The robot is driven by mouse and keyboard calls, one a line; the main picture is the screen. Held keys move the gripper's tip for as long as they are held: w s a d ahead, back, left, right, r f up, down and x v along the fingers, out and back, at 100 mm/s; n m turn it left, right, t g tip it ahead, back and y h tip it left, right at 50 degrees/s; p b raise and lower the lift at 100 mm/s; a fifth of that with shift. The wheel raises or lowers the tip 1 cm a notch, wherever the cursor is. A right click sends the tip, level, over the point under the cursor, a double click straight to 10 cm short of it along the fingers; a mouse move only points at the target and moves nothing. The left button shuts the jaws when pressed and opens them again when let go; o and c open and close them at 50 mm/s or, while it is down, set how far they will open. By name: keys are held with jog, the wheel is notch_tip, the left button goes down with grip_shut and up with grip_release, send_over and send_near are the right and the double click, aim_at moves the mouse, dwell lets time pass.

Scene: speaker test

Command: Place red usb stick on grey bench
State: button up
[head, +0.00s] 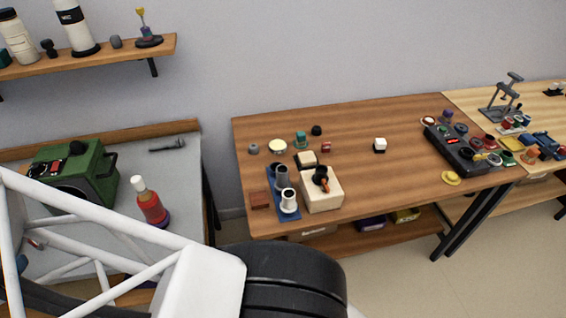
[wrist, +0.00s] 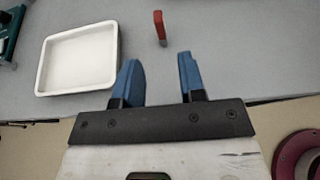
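The grey bench (head: 185,185) stands at the left in the head view, and its grey top (wrist: 225,60) fills much of the wrist view. A small red piece with a greyish side (wrist: 160,28) lies on it; I cannot tell for sure whether it is the red usb stick. A small red spot (head: 36,244) also shows on the bench behind my white arm frame. My gripper (wrist: 160,75) is open and empty, its two blue fingers apart, with the red piece beyond the gap between them. The head view does not show the fingers.
A white tray (wrist: 78,60) lies left of the fingers. On the grey bench are a green machine (head: 80,172), a red bottle (head: 151,203) and a dark wrench (head: 167,145). The wooden bench (head: 375,190) at right holds many small items.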

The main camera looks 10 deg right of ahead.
jog(key=w+d+r+m+g+h, duration=0.2)
jog(key=w+d+r+m, duration=0.3)
jog(key=d, duration=0.6)
jog(key=w+d+r+m+g+h, duration=0.1)
jog(key=w+d+r+m+h, duration=0.3)
jog(key=d+r, duration=0.6)
jog(key=w+d+r+m+g, duration=0.2)
jog(key=w+d+r+m, duration=0.3)
jog(key=d, duration=0.8)
jog(key=d+r+m+g, duration=0.3)
jog(key=d+r, duration=0.1)
jog(key=d, duration=1)
jog(key=s+d+r+m+g+y, duration=0.1)
jog(key=s+d+r+m, duration=0.15)
jog(key=d, duration=0.45)
jog(key=s+d+r+m+g, duration=0.1)
jog(key=s+d+r+m, duration=0.15)
jog(key=d, duration=0.45)
jog(key=s+d+r+m+g+y, duration=0.1)
jog(key=s+d+m, duration=0.3)
jog(key=d, duration=0.3)
jog(key=s+d+m+y, duration=0.2)
jog(key=s+d+m, duration=0.3)
jog(key=s, duration=0.4)
jog(key=s+d+r+m+y, duration=0.1)
jog(key=s+d+m+y, duration=0.1)
jog(key=s+d+m, duration=0.3)
jog(key=shift+s+d, duration=1.2)
jog(key=shift+s, duration=0.85)
